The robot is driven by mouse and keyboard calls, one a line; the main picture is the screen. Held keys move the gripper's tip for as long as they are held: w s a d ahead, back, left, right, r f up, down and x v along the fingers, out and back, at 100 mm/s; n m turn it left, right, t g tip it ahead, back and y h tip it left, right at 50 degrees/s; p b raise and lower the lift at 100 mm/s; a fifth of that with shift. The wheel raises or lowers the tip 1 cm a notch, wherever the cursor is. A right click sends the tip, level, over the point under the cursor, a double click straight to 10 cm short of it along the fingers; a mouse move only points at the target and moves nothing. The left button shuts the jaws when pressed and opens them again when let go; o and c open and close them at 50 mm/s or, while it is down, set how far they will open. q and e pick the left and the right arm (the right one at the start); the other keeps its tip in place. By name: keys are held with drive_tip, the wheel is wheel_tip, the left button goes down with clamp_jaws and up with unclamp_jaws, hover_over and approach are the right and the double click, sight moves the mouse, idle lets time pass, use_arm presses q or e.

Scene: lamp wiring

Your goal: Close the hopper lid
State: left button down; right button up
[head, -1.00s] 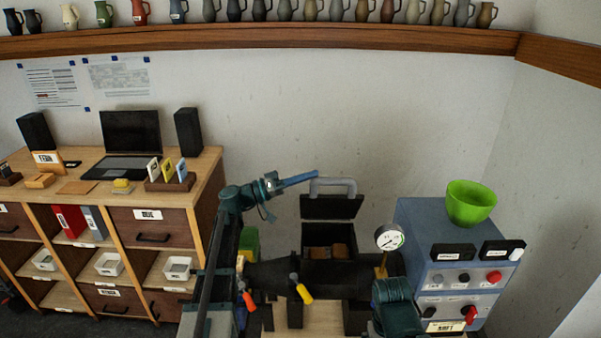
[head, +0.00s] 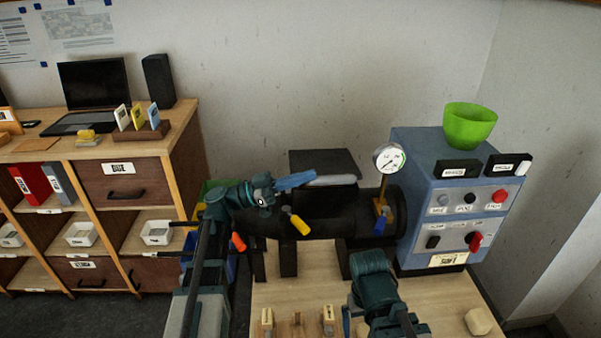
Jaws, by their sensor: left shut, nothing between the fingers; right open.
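The hopper (head: 325,203) is a black box on the dark horizontal machine body in the middle of the head view. Its black lid (head: 325,162) lies down over the opening, and its top faces me. I cannot tell whether it is fully seated. The lid's grey handle (head: 335,180) is at the front edge. My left gripper (head: 297,180) is shut and empty, with its blue fingers at the handle's left end, touching or very close. My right gripper (head: 348,318) is low at the front centre, open, its fingers mostly hidden by my arm.
A pressure gauge (head: 389,158) stands on a post right of the hopper. Yellow (head: 300,225) and orange (head: 238,241) handles stick out below my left gripper. A blue control cabinet (head: 418,190) carries a green bowl (head: 470,126). A wooden table (head: 300,285) holds small blocks.

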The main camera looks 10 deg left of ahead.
use_arm(q)
drive_tip(key=shift+s+d+f+b, duration=0.1)
drive_tip(key=shift+s+f+b, duration=0.15)
drive_tip(key=shift+f+b, duration=0.6)
drive_tip(key=shift+s+f+b, duration=0.2)
drive_tip(key=shift+f+b, duration=0.3)
drive_tip(key=shift+f, duration=0.5)
use_arm(e)
drive_tip(key=shift+f, duration=1.8)
use_arm(q)
wheel_tip(320, 180, up, 5)
drive_tip(key=p, duration=0.5)
drive_tip(key=b+v, duration=0.4)
drive_tip(key=v, duration=0.6)
drive_tip(key=shift+s+f, duration=0.2)
drive_tip(key=shift+f, duration=0.2)
use_arm(e)
drive_tip(key=shift+s+a+r, duration=0.15)
drive_tip(key=shift+a+r, duration=0.25)
drive_tip(key=shift+s, duration=0.1)
